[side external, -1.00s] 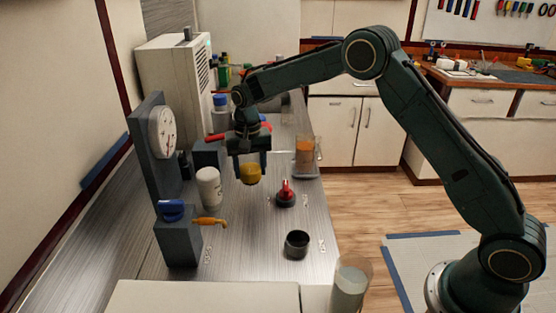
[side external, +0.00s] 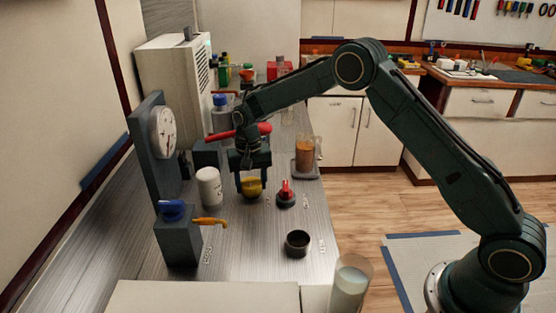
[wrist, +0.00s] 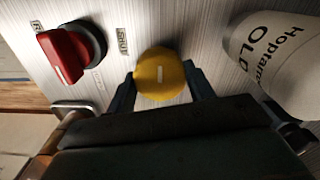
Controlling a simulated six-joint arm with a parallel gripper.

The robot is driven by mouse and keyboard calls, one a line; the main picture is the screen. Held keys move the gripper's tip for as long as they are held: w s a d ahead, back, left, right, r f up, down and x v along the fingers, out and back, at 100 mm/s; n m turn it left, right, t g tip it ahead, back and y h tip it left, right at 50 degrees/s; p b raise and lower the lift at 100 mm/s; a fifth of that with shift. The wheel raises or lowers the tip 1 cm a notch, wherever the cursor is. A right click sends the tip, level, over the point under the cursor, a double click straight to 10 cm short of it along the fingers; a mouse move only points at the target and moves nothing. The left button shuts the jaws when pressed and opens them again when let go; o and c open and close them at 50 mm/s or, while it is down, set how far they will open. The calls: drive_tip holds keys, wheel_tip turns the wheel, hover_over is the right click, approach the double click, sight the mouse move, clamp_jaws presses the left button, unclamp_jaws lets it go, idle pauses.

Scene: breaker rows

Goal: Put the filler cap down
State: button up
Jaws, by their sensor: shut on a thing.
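The filler cap is a round yellow cap (side external: 251,187) with a pale mark on its top, which shows in the wrist view (wrist: 159,75). My gripper (side external: 251,182) is shut on the cap, with one finger on each side of it. The cap is at or just above the metal bench top (side external: 235,245). I cannot tell whether its underside touches the bench.
A red rotary switch (side external: 286,193) is close on the right, and a white bottle (side external: 209,187) on the left.

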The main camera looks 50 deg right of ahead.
sight(251, 182)
drive_tip(key=shift+f, duration=0.15)
drive_tip(key=o, duration=0.9)
wheel_tip(251, 182, up, 12)
drive_tip(key=shift+r, duration=0.15)
idle(0.7)
